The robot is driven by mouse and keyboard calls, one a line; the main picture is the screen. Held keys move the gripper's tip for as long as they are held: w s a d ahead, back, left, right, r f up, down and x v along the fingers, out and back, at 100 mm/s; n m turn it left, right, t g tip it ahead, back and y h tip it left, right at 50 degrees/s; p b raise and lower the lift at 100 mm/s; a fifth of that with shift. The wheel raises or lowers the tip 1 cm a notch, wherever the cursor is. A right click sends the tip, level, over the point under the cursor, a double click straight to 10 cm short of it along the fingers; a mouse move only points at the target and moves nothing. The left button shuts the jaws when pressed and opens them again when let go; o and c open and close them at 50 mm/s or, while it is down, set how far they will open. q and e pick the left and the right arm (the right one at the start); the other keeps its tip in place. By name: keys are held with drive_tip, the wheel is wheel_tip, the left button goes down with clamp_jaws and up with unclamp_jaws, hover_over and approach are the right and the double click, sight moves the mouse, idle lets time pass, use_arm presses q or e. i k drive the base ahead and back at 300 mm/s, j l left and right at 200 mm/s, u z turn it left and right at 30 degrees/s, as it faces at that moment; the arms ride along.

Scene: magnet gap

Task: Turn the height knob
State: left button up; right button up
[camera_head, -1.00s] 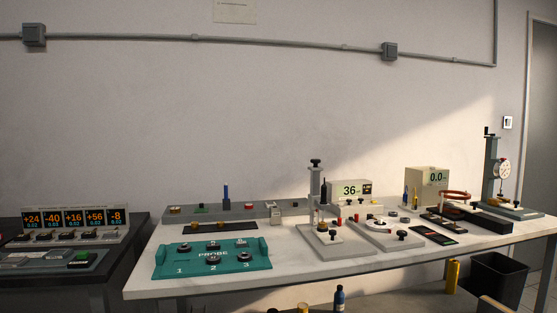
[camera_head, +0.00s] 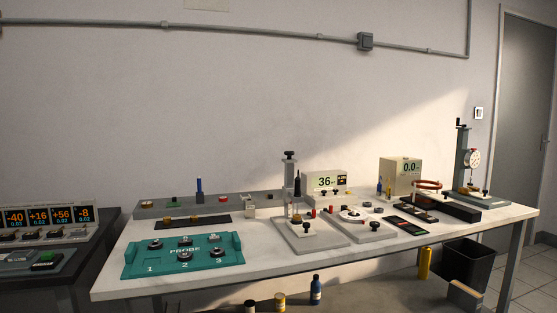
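A grey post stand (camera_head: 289,178) rises at the middle of the white bench, with a black knob (camera_head: 289,155) on its top. A dark upright cylinder (camera_head: 297,184) is beside the post, above a grey base plate (camera_head: 318,238) that carries another black knob (camera_head: 306,228). At the right end, a second stand (camera_head: 462,155) holds a round dial gauge (camera_head: 472,158) and has a black crank handle (camera_head: 459,123) at its top. No label shows which knob is for height. Neither of my grippers is in view.
A teal PROBE tray (camera_head: 232,240) lies at the bench's front left. A display reading 36 (camera_head: 326,182) and a box reading 0.0 (camera_head: 401,176) stand behind. A black bin (camera_head: 468,266) is under the right end. Bottles (camera_head: 315,291) stand below the bench.

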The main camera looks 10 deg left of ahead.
sight(289, 154)
drive_tip(key=i+l+u, duration=0.3)
drive_tip(key=i+l, duration=0.25)
drive_tip(key=i+l+u, duration=0.15)
drive_tip(key=i+l, duration=0.2)
drive_tip(key=i+l+u, duration=0.15)
drive_tip(key=i+l, duration=0.15)
drive_tip(key=i+l+u, duration=0.15)
drive_tip(key=l, duration=0.3)
drive_tip(key=i+l+u, duration=0.15)
drive_tip(key=i+l, duration=0.15)
drive_tip(key=l, duration=0.15)
drive_tip(key=i+l+u, duration=0.15)
drive_tip(key=l, duration=0.3)
drive_tip(key=k+l+u, duration=0.1)
drive_tip(key=k+l, duration=0.3)
drive_tip(key=i+j, duration=0.4)
drive_tip(key=i+z, duration=0.05)
